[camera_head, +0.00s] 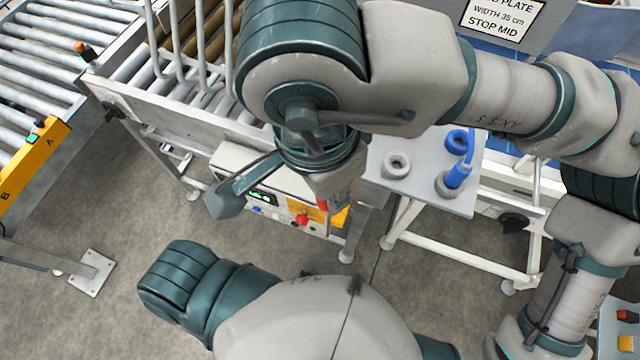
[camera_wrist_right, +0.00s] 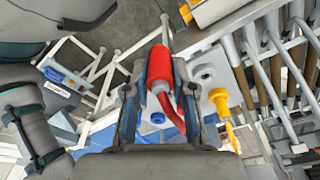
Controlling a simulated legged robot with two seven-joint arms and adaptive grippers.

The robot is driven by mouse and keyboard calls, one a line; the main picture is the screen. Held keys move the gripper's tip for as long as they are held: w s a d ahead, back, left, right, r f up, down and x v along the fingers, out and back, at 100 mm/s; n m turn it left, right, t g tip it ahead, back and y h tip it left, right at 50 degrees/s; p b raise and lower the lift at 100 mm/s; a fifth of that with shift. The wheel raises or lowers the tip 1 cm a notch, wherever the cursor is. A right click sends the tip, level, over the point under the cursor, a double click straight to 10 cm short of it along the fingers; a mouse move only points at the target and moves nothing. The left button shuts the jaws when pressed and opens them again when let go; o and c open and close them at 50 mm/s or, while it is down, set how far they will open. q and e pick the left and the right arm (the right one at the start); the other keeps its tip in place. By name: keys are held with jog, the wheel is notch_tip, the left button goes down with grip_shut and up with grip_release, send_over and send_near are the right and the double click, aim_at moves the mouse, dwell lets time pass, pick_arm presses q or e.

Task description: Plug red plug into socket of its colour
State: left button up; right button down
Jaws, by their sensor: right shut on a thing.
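The red plug (camera_wrist_right: 159,68) is held between the two fingers of my right gripper (camera_wrist_right: 157,84) in the right wrist view. Its red cable (camera_wrist_right: 186,112) curves back toward the palm. In the head view my right arm hides most of the gripper, and only a small red part shows beneath it. A grey ring-shaped socket (camera_head: 397,165) sits on the light plate, to the right of the gripper in the head view. It also shows in the right wrist view (camera_wrist_right: 204,75), apart from the plug. No red socket can be made out. My left gripper is not in view.
A blue ring (camera_head: 455,141) and a blue plug (camera_head: 458,174) on a grey base share the plate (camera_head: 420,192). A yellow plug (camera_wrist_right: 220,101) stands near the grey socket. A control box (camera_head: 240,160) with a red knob (camera_head: 302,220) stands left of the plate. Roller conveyors (camera_head: 30,60) lie beyond.

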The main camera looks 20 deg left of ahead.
jog(key=w+d+p, duration=0.3)
jog(key=w+p, duration=0.1)
jog(key=w, duration=0.6)
jog(key=w+d+p, duration=0.4)
jog(key=w, duration=0.7)
jog(key=shift+w+d, duration=0.2)
jog(key=shift+w, duration=0.1)
dwell(0.8)
jog(key=shift+f, duration=0.2)
jog(key=shift+a+f, duration=0.1)
jog(key=shift+f, duration=0.25)
jog(key=shift+f+b, duration=1.45)
jog(key=shift+f, duration=0.7)
dwell(2.1)
